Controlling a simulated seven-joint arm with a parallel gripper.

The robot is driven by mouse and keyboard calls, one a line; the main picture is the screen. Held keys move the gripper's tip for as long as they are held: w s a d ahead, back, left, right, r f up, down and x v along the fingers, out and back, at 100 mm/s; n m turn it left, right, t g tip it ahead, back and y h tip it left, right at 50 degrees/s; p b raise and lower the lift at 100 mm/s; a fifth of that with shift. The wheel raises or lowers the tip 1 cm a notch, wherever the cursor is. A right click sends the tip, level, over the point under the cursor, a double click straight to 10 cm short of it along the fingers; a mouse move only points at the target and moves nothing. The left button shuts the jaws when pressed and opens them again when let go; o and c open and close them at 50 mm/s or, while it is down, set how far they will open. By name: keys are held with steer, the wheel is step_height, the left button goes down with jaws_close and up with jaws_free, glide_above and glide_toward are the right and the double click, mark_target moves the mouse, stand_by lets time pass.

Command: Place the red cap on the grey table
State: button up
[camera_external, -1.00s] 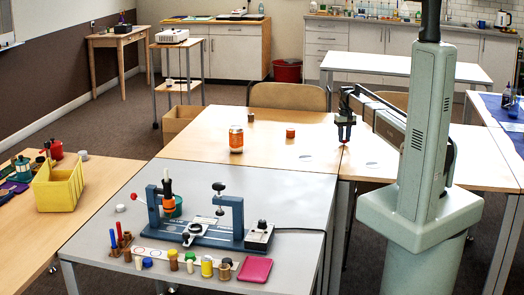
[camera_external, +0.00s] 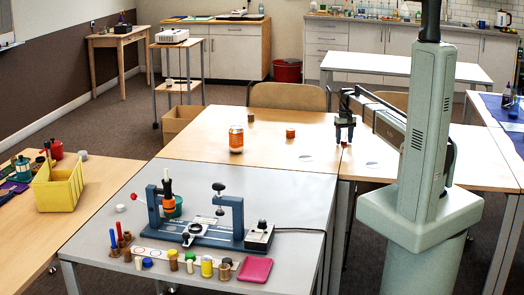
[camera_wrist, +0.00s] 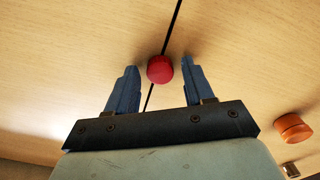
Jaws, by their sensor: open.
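The red cap (camera_wrist: 160,70) lies between my fingertips in the wrist view, over the dark seam between two wooden tabletops. In the external view only a little of the red cap (camera_external: 344,145) shows under the fingers. My gripper (camera_external: 344,141) is open, pointing down over it. In the wrist view my gripper (camera_wrist: 160,67) has a finger on each side of the cap, with gaps visible. The grey table (camera_external: 295,195) is in the front middle, nearer the camera, and my gripper is beyond it to the right.
An orange cap (camera_wrist: 292,128) is right of my gripper in the wrist view. An orange-labelled jar (camera_external: 236,139) stands on the wooden table (camera_external: 200,140). The grey table holds a blue fixture (camera_external: 215,240), several small pieces and a magenta pad (camera_external: 255,270). Its right rear part is clear.

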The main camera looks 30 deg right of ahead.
mark_target(344, 141)
step_height(344, 141, up, 11)
steer(key=shift+r, duration=0.15)
steer(key=shift+o, duration=0.8)
steer(key=shift+r, duration=0.45)
